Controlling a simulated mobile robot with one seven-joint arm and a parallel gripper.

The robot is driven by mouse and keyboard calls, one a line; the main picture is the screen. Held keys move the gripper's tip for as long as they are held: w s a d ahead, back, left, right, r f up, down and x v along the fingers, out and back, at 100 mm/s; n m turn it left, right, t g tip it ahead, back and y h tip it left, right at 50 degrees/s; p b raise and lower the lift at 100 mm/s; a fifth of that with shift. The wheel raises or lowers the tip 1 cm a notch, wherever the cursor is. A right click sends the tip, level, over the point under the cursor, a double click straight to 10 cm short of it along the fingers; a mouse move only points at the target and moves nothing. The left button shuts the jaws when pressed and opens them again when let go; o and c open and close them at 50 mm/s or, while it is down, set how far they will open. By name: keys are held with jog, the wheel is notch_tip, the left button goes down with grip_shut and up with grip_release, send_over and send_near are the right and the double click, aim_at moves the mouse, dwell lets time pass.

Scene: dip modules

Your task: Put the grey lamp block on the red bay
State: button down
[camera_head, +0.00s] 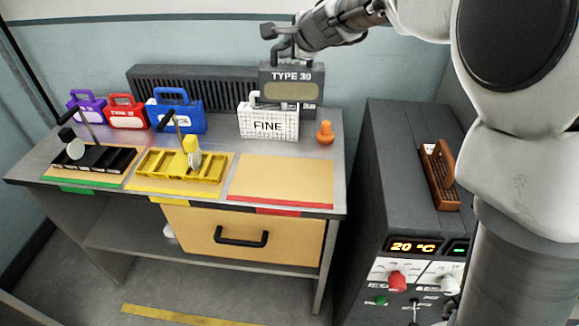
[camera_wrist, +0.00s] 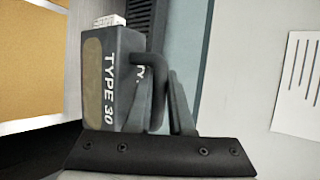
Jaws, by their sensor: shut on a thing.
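The grey lamp block (camera_head: 291,76), marked TYPE 30, is held in the air above the back right of the bench. It hangs upright by its handle, which my gripper (camera_head: 284,45) is shut on. In the wrist view the block (camera_wrist: 112,75) lies sideways in the picture, with its handle between the fingers (camera_wrist: 172,100). The red bay (camera_head: 282,181) is the bare tan mat with a red front edge at the right of the bench. Nothing stands on it. The block is above and behind this mat, apart from it.
A white FINE block (camera_head: 268,123) and an orange bottle-like piece (camera_head: 325,132) stand behind the red bay. Blue (camera_head: 178,112), red (camera_head: 126,111) and purple (camera_head: 88,107) blocks stand further left. A yellow tray (camera_head: 182,165) and a black tray (camera_head: 93,159) occupy the other bays.

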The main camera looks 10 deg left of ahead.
jog(key=w+d+f+b, duration=0.2)
jog(key=d+f+b, duration=0.1)
jog(key=f+b, duration=0.3)
jog(key=w+d+f+b, duration=0.3)
jog(key=f+b, duration=0.2)
jog(key=f, duration=0.1)
jog(key=s+a+f+b, duration=0.7)
jog(key=s+f+b, duration=0.1)
jog(key=f, duration=0.3)
jog(key=shift+s+a+f+m+h, duration=0.15)
jog(key=shift+s+a+m+h, duration=0.2)
jog(key=shift+s, duration=0.3)
jog(key=shift+f, duration=0.1)
jog(key=c, duration=1.3)
grip_release()
jog(key=shift+f+b, duration=0.2)
jog(key=shift+b, duration=0.1)
jog(key=o, duration=0.5)
jog(key=shift+r, duration=0.1)
